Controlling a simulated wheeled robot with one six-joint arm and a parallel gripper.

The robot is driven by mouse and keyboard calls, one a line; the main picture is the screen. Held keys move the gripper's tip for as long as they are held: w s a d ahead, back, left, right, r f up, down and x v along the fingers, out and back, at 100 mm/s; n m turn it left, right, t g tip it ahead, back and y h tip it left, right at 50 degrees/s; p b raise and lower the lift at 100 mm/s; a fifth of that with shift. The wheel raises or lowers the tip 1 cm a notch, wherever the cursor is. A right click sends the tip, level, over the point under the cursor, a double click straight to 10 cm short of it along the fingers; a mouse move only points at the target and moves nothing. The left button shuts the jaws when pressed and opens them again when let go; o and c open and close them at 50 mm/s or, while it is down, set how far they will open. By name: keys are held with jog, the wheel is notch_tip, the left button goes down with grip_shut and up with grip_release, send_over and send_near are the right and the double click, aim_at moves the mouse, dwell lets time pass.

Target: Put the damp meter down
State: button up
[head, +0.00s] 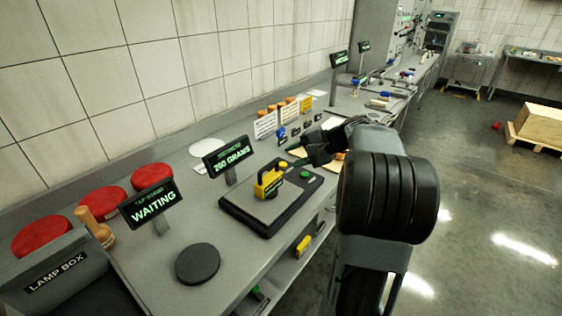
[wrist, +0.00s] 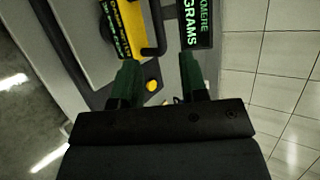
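The damp meter looks to be the yellow block with a black handle (head: 267,187). It stands upright on the grey plate of the black scale (head: 245,213), and part of it shows at the top of the wrist view (wrist: 122,28). My gripper (head: 312,150) is beside the scale's far right end, apart from the meter. In the wrist view its two green fingers (wrist: 160,78) are spread with nothing between them. The meter lies beyond the fingertips. Its lower side is not clear.
A sign reading 250 GRAMS (head: 228,156) stands behind the scale, and a WAITING sign (head: 152,203) is nearer. A round black pad (head: 198,263), red cheese wheels (head: 103,203) and a lamp box (head: 55,280) are on the bench. Some bare bench surrounds the pad.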

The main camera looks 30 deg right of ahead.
jog(key=s+a+f+n+g+h, duration=0.2)
jog(key=s+a+f+n+h, duration=0.2)
jog(key=s+a, duration=0.4)
jog(key=s+a+f+n+g+h, duration=0.2)
jog(key=s+a+f+n+h, duration=0.3)
jog(key=s+a+n, duration=0.2)
jog(key=shift+s+a+f, duration=0.35)
jog(key=shift+s+a, duration=0.55)
jog(key=shift+s, duration=0.2)
notch_tip(320, 180, up, 4)
jog(key=p, duration=0.3)
jog(key=shift+f, duration=0.1)
jog(key=shift+a, duration=0.1)
